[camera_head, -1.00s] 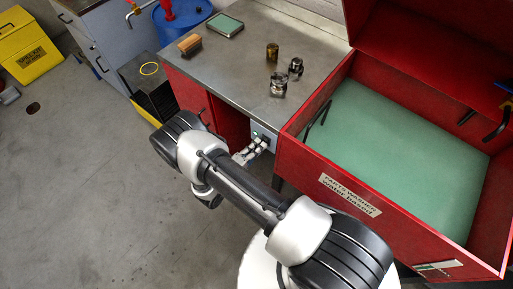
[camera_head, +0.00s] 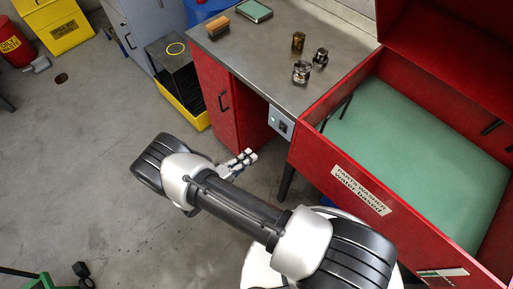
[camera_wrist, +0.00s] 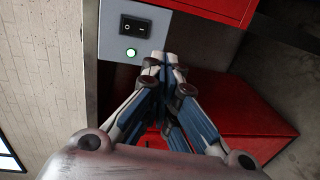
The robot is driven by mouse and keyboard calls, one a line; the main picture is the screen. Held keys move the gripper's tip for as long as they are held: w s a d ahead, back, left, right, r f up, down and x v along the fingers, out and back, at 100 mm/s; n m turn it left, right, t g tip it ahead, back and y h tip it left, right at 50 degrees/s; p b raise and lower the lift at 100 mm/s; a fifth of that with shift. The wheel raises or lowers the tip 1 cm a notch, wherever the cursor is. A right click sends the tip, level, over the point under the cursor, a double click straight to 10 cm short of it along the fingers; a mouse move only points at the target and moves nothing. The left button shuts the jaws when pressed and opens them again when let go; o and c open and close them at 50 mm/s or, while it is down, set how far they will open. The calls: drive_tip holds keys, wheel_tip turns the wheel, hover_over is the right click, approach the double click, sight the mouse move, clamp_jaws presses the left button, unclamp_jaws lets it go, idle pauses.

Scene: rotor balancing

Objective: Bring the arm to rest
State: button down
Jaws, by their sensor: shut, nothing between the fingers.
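My gripper (camera_head: 238,163) is in front of the bench, below the level of its top, with most of my arm hiding its base in the head view. In the wrist view my gripper (camera_wrist: 160,62) has its fingers together and empty. Past its tips is a grey switch panel (camera_wrist: 112,38) with a black rocker switch (camera_wrist: 136,27) and a lit green light (camera_wrist: 131,52). The panel (camera_head: 279,124) also shows on the bench front in the head view. Whether the fingertips touch anything is hard to tell, though the head view shows them apart from the panel.
A red parts washer (camera_head: 330,172) stands open at the right. The bench top (camera_head: 262,50) holds several metal parts, a brush (camera_head: 217,27) and a green-topped tray (camera_head: 254,10).

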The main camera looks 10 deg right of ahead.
drive_tip(key=shift+s+a, duration=0.15)
drive_tip(key=shift+a, duration=0.1)
idle(0.4)
drive_tip(key=s+d+r+m+g+y, duration=0.1)
drive_tip(key=d+r+m+g+y, duration=0.25)
drive_tip(key=r, duration=0.85)
drive_tip(key=d+r+m+g, duration=0.2)
drive_tip(key=d+r+g, duration=0.3)
drive_tip(key=r, duration=0.7)
drive_tip(key=s+d+r+m+t+y, duration=0.1)
drive_tip(key=s+r+t+y, duration=0.1)
drive_tip(key=s+r+y, duration=0.3)
drive_tip(key=s+d+r+t+y, duration=0.1)
drive_tip(key=s+r+y, duration=0.4)
drive_tip(key=s+r, duration=0.7)
drive_tip(key=shift+d+m+t, duration=0.25)
drive_tip(key=shift+m+t, duration=0.1)
drive_tip(key=shift+r, duration=0.1)
